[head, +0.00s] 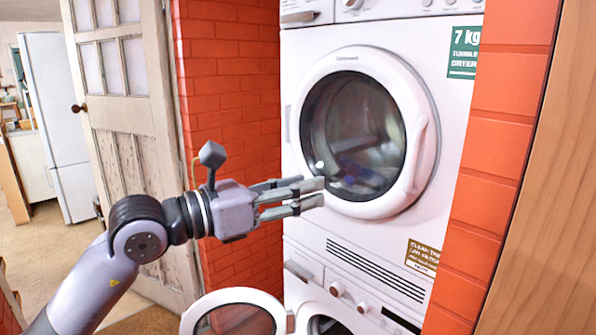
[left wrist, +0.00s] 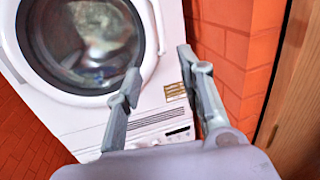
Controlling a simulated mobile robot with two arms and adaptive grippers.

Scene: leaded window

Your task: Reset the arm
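My left arm comes in from the left in the head view. My left gripper (head: 314,192) is held out level in front of the upper dryer (head: 455,110), near the lower left of its closed round door (head: 420,90). In the left wrist view the two fingers of my left gripper (left wrist: 158,72) stand apart with nothing between them. The dryer door (left wrist: 150,45) shows beyond them there. I cannot tell whether the fingertips touch the dryer. My right gripper is not in view.
Below the dryer stands a washer (head: 310,275) with its round door (head: 205,305) swung open to the left. Red brick walls (head: 235,90) flank the machines. A wooden panel (head: 540,200) is at the right. A pale door (head: 125,100) and a fridge (head: 58,110) are at the left.

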